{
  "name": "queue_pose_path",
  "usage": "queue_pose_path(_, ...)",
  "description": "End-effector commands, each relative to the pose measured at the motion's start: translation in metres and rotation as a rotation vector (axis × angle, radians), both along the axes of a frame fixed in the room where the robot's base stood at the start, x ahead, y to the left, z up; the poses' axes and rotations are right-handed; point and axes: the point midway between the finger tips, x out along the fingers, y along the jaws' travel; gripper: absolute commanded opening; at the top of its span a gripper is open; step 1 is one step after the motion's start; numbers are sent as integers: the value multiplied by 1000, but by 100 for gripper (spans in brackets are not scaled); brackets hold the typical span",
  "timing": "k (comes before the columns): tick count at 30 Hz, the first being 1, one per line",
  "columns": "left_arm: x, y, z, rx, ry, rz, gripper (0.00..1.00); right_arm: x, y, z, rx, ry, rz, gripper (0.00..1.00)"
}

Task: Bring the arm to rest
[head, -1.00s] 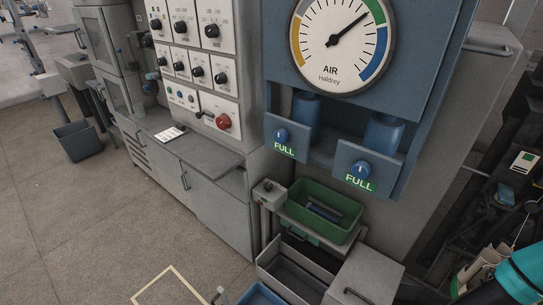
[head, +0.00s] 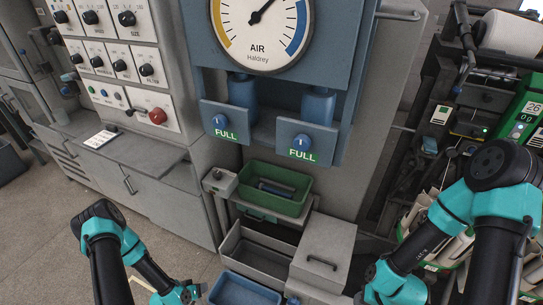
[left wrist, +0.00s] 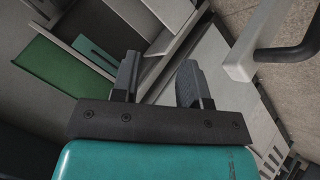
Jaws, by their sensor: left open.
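My left arm (head: 118,250) comes in at the lower left of the head view, bent at a dark elbow, with its teal wrist at the bottom edge. In the left wrist view, my left gripper (left wrist: 160,82) is open, with its two dark fingers apart and nothing seen between them. My right arm (head: 480,205) comes in at the right of the head view and bends down to a teal wrist (head: 395,284) at the bottom edge. Its gripper fingers are not seen.
A green bin (head: 297,207) stands below the air gauge (head: 262,55) panel. A grey open box (head: 243,255), a lidded grey box (head: 335,250) and a blue bin (head: 232,290) lie below it. Floor (head: 60,225) shows at left.

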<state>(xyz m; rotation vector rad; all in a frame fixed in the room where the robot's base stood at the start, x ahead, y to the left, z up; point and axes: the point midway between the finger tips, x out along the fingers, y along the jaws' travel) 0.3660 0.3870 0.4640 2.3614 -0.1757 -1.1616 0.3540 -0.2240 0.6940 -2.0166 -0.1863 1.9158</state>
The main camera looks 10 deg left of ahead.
Motion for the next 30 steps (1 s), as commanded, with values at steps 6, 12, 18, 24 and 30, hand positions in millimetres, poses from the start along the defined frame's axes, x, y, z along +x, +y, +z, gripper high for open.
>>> queue_pose_path(6, 25, -37, 54, 18, 143, -81, 41, 0, 0, 0, 0, 0, 0, 43)
queue_pose_path(12, 30, -75, 106, 35, 274, -134, 41, 0, 0, 0, 0, 0, 0, 43)
queue_pose_path(18, 21, -114, 160, 57, 400, -177, 41, 0, 0, 0, 0, 0, 0, 43)
queue_pose_path(24, 2, -149, 209, 76, 510, -206, 41, 0, 0, 0, 0, 0, 0, 43)
queue_pose_path(30, -11, -162, 230, 83, 563, -213, 41, 0, 0, 0, 0, 0, 0, 43)
